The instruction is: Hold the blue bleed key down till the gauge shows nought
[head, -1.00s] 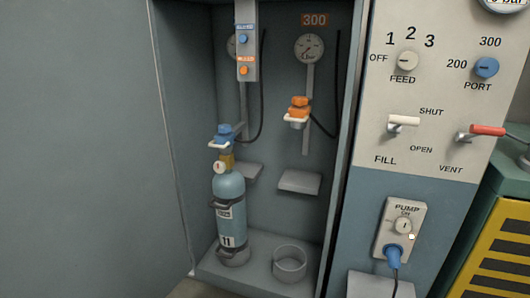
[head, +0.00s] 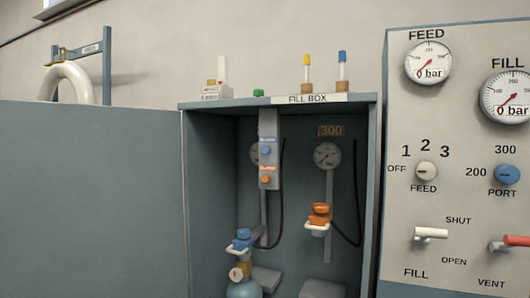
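A blue round key (head: 266,151) sits on a narrow grey strip (head: 268,128) inside the fill box, above an orange key (head: 265,180). Their small labels are too blurred to read. A gauge (head: 254,153) behind the strip is mostly hidden by it. Another gauge (head: 327,154) hangs under the orange 300 sign; its needle is too small to read. A blue connector (head: 243,241) sits over the pale blue cylinder (head: 243,289), whose small gauge (head: 236,274) shows at the bottom. Neither gripper is in view.
The open fill box (head: 281,103) has a grey door (head: 90,200) at its left. An orange connector (head: 319,214) hangs at right inside. On the panel, the FEED gauge (head: 428,62) and FILL gauge (head: 508,97) read 0 bar. Bottles (head: 342,72) stand on top.

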